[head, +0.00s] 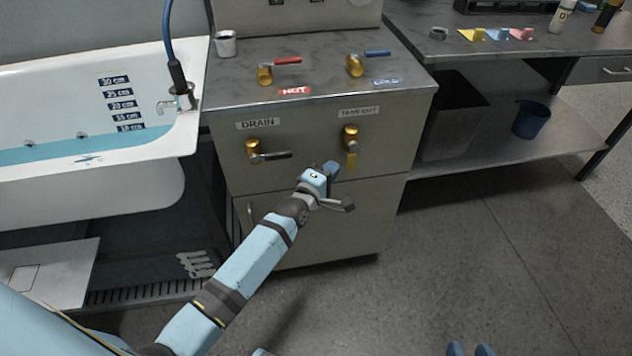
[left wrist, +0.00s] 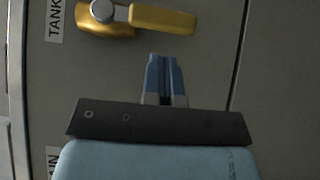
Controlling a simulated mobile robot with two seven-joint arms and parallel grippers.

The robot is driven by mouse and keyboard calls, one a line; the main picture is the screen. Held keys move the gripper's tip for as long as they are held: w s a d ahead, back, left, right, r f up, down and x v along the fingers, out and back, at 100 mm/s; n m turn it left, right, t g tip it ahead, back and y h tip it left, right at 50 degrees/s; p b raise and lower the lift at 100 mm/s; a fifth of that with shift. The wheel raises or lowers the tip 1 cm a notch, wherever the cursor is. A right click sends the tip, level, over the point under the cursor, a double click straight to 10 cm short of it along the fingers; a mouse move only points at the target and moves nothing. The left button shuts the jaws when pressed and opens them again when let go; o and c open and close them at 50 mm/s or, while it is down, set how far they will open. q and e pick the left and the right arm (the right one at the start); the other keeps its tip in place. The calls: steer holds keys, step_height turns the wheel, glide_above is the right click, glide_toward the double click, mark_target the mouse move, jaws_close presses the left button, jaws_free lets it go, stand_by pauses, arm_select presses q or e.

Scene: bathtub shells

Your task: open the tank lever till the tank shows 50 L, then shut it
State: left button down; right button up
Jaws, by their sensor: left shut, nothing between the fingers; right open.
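The tank lever (head: 351,150) is on the cabinet front under the "TANK OUT" label. It has a gold body and a yellow handle that points straight down. It also shows at the top of the left wrist view (left wrist: 160,18). My left gripper (head: 333,167) is just below and left of the handle's tip in the head view. Its blue fingers are together and empty in the left wrist view (left wrist: 165,60), apart from the lever in that picture. My right gripper (head: 470,350) shows only its two separated fingertips at the bottom edge. No tank reading is legible.
The drain lever (head: 270,153), with a grey handle, is left of the tank lever. Hot (head: 280,64) and cold (head: 365,60) taps stand on the cabinet top. A bathtub (head: 60,175) with some water is at left. A bench (head: 500,60) stands at right; the floor in front is clear.

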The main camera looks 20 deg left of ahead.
arm_select(q)
steer(key=shift+w+d, duration=0.65)
steer(key=shift+d, duration=0.3)
steer(key=shift+f+b, duration=0.1)
steer(key=shift+b, duration=0.25)
